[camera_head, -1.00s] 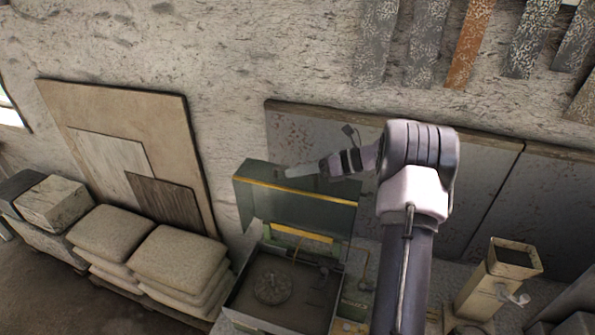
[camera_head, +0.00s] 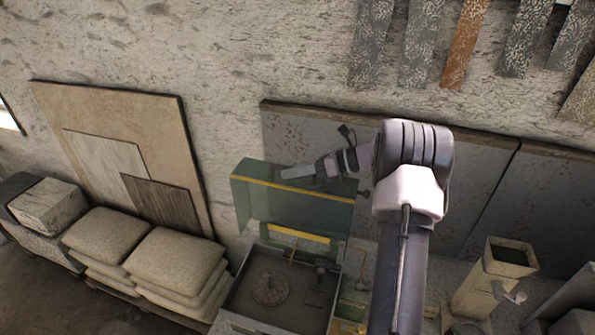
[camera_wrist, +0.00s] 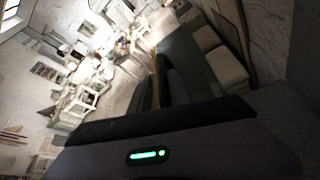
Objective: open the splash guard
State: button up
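The splash guard (camera_head: 290,212) is a greenish see-through panel with a yellow edge strip. It stands raised above the back of a square tray-like machine (camera_head: 238,323). In the tray lies a round dark disc (camera_head: 270,288). My gripper (camera_head: 284,174) is at the guard's upper edge, reaching in from the right, close to the yellow strip. In the wrist view a dark finger and the guard's yellow edge (camera_wrist: 155,92) lie close together, with the dark panel to the right. Whether the fingers touch or clamp the guard is unclear.
Stacked sacks (camera_head: 175,258) stand left of the machine. Boards (camera_head: 110,130) lean on the wall behind them. Grey panels (camera_head: 475,175) line the wall behind my arm. A square beige post (camera_head: 490,283) with a small handle stands at right.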

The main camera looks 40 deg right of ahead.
jog(key=b+v, duration=0.3)
jog(key=v, duration=1.4)
jog(key=shift+s+d+r, duration=0.15)
jog(key=shift+d+r, duration=0.05)
